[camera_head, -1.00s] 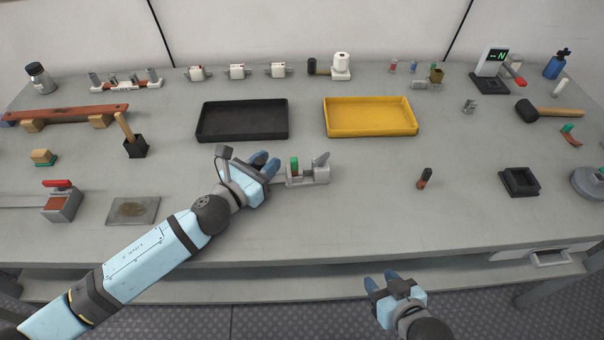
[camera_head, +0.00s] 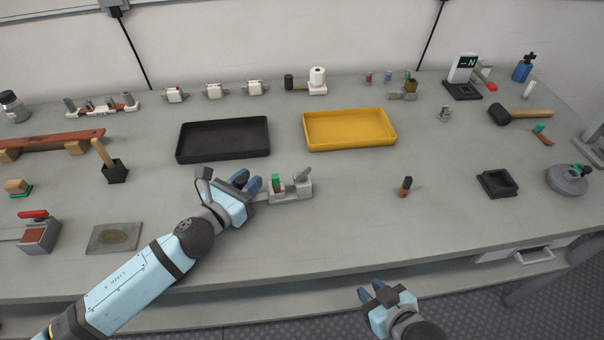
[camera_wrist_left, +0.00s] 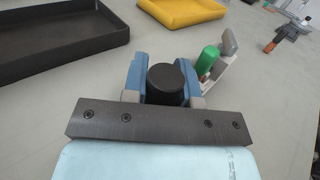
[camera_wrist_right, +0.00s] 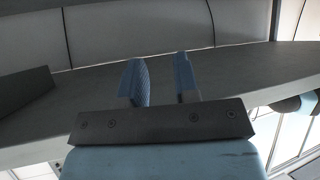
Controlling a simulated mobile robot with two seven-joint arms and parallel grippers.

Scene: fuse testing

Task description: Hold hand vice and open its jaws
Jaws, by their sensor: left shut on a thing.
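The hand vice (camera_head: 300,193) is a small grey device on the table, just right of my left gripper (camera_head: 253,188). A green cylinder (camera_head: 276,181) stands upright in it, beside a raised grey plate. In the left wrist view the vice (camera_wrist_left: 222,72) and its green cylinder (camera_wrist_left: 207,60) lie just beyond the right finger. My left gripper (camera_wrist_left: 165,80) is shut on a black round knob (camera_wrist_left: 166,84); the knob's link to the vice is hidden. My right gripper (camera_head: 372,292) is open and empty in front of the table edge; its parted fingers show in the right wrist view (camera_wrist_right: 160,82).
A black tray (camera_head: 224,155) and a yellow tray (camera_head: 350,146) lie behind the vice. A small dark and orange piece (camera_head: 405,188) and a black square holder (camera_head: 497,184) stand to the right. A metal plate (camera_head: 115,238) lies left. The table between vice and orange piece is clear.

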